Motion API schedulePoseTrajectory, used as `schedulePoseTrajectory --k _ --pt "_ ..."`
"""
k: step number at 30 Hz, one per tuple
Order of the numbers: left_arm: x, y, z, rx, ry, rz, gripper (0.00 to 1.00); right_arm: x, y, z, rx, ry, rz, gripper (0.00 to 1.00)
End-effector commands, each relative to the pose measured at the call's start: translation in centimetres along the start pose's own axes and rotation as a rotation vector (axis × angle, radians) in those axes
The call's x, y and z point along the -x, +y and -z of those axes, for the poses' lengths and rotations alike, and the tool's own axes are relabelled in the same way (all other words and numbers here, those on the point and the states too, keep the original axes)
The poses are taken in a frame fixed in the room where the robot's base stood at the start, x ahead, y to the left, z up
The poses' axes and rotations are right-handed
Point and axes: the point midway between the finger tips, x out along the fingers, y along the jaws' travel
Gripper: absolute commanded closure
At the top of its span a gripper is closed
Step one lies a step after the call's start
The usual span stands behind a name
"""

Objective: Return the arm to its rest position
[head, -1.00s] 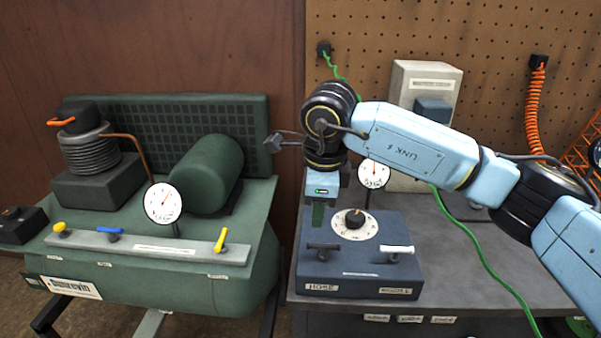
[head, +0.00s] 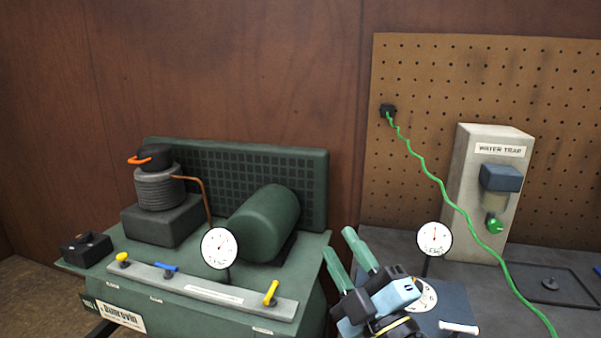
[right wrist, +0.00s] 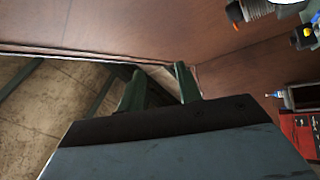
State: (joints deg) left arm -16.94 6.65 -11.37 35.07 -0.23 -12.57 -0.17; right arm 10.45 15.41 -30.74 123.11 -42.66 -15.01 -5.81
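My right gripper (head: 340,244) is low in the middle of the head view, in front of the blue-grey regulator box (head: 452,300). Its two green fingers point up and left and stand apart with nothing between them. The right wrist view shows the same open fingers (right wrist: 159,72), empty, with brown wall and floor beyond. The gripper and wrist hide the left part of the regulator box. Whether the fingers touch the compressor's edge cannot be told. My left gripper is in neither view.
The green compressor (head: 180,275) with its gauge (head: 220,248) stands left of the gripper. Another gauge (head: 434,239) rises at its right. A water trap (head: 465,190) stands behind, and a green hose (head: 440,180) hangs across the bench.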

Motion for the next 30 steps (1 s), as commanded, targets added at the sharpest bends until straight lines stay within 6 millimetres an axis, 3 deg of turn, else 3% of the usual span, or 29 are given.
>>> schedulePoseTrajectory --k 1,3,6,9,15,24,30 --pt "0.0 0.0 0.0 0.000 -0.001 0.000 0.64 1.9 -0.9 -2.8 -0.100 -0.149 0.028 0.66" --pt "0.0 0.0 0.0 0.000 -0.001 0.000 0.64 4.9 -2.3 -6.5 -0.225 -0.353 0.073 0.66" --pt "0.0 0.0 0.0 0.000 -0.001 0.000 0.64 10.5 -4.9 -10.6 -0.393 -0.640 0.154 0.66" --pt "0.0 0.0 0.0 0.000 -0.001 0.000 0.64 17.1 -7.7 -13.0 -0.542 -0.910 0.248 0.66" --pt "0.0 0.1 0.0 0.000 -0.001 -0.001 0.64 28.1 -11.3 -13.3 -0.739 -1.304 0.423 0.66" --pt "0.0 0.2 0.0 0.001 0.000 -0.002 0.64 39.7 -12.9 -9.5 -0.905 -1.690 0.643 0.66" --pt "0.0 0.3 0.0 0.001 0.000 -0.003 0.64 41.0 -17.2 -12.1 -0.897 -1.713 0.665 0.66"
